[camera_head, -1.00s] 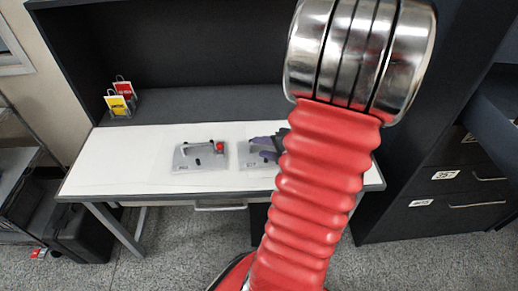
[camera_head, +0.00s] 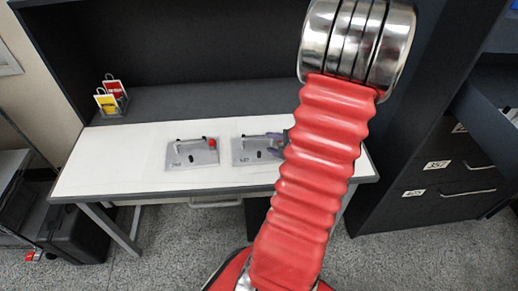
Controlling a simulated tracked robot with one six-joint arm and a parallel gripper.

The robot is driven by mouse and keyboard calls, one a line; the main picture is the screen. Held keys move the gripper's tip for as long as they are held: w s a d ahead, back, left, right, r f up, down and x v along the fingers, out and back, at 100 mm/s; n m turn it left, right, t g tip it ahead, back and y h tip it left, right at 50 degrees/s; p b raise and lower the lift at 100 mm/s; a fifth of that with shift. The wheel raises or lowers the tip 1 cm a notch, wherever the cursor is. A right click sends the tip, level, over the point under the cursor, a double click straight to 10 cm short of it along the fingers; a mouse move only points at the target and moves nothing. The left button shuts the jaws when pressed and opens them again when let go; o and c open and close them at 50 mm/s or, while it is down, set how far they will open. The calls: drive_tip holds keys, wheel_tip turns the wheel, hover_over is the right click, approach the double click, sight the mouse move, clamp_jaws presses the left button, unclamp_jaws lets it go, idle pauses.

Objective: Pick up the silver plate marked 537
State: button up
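Two flat silver-grey plates lie side by side on the white table top. The left plate (camera_head: 203,158) has a dark bar, a dark knob and a red knob. The right plate (camera_head: 243,155) has a dark bar and a dark knob, and my arm hides its right part. Small dark marks show on both plates, too small to read surely. The purple-grey fingers of my gripper (camera_head: 277,145) show at the right plate's right side, largely hidden behind my red arm. I cannot tell if they touch the plate or are open.
The white table (camera_head: 120,160) is bare left of the plates. A holder with yellow and red cards (camera_head: 107,103) stands on the dark shelf at the back left. Dark drawers (camera_head: 450,180) stand at the right, with an open one above. A black case (camera_head: 75,235) is at lower left.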

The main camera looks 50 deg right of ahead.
sight(258, 138)
drive_tip(key=shift+x, duration=2.75)
drive_tip(key=shift+x, duration=2.6)
drive_tip(key=shift+w+a+r, duration=0.1)
drive_tip(key=shift+w+a, duration=0.05)
drive_tip(key=shift+a, duration=0.05)
drive_tip(key=shift+c, duration=0.6)
clamp_jaws()
